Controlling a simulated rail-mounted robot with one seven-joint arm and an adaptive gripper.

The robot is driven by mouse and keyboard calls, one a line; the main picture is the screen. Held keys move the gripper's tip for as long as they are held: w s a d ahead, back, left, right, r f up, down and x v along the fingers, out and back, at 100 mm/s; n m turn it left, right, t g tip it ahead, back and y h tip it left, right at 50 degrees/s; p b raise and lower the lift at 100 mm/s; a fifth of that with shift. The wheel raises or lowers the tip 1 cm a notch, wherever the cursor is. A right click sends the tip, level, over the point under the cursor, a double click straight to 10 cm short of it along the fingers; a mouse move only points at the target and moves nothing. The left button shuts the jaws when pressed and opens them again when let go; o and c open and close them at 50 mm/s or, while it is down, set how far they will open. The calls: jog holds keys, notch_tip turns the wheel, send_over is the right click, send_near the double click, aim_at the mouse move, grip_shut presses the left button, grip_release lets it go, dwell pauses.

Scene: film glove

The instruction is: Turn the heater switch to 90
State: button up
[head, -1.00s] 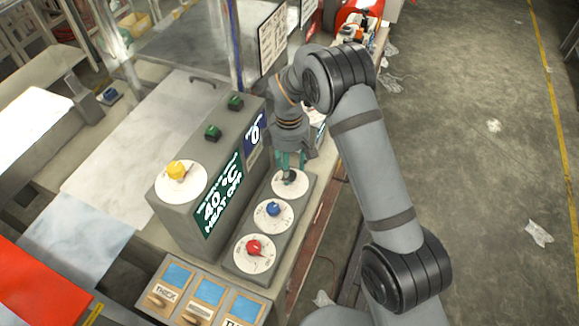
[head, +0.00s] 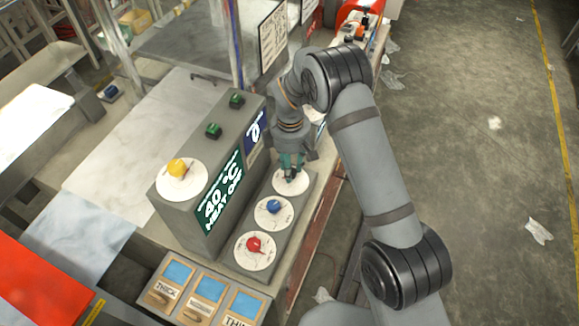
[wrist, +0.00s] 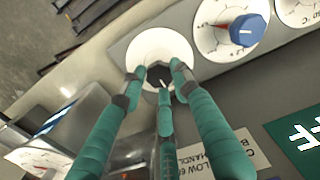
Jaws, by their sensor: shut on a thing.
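My gripper (wrist: 158,80) has teal fingers with dark tips. It is shut on a small black knob (wrist: 161,74) at the middle of a white dial (wrist: 150,45), the farthest of three on the low grey panel. In the head view my gripper (head: 291,172) reaches down onto this dial (head: 303,184) and hides most of the knob. A green display (head: 219,190) on the grey box beside it reads 40 °C and HEAT OFF. I cannot read the dial's own marks or the knob's setting.
A blue knob (head: 273,207) and a red knob (head: 253,244) sit on the nearer dials. A yellow knob (head: 178,168) and green switches (head: 213,130) stand on the grey box. Sample boards (head: 208,288) lie at the front. Open floor (head: 480,200) is at the right.

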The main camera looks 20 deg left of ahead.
jog(key=shift+a, duration=0.1)
jog(key=c, duration=0.4)
jog(key=shift+o, duration=0.2)
jog(key=shift+m+b, duration=0.3)
jog(key=shift+b, duration=0.15)
jog(key=m+b, duration=0.2)
jog(key=shift+a+f+m+b, duration=0.1)
jog(key=shift+f+m+b, duration=0.05)
jog(key=shift+m+b, duration=0.2)
jog(key=m+b, duration=0.4)
jog(key=m, duration=0.1)
jog(key=shift+w+m, duration=0.1)
jog(key=shift+m, duration=0.15)
jog(key=m+b, duration=0.3)
jog(key=m, duration=0.2)
jog(key=shift+r, duration=0.2)
jog(key=shift+w+r+m+b, duration=0.15)
jog(key=shift+m+b, duration=0.8)
jog(key=shift+m, duration=1.05)
jog(key=shift+d, duration=0.2)
jog(key=o, duration=1.1)
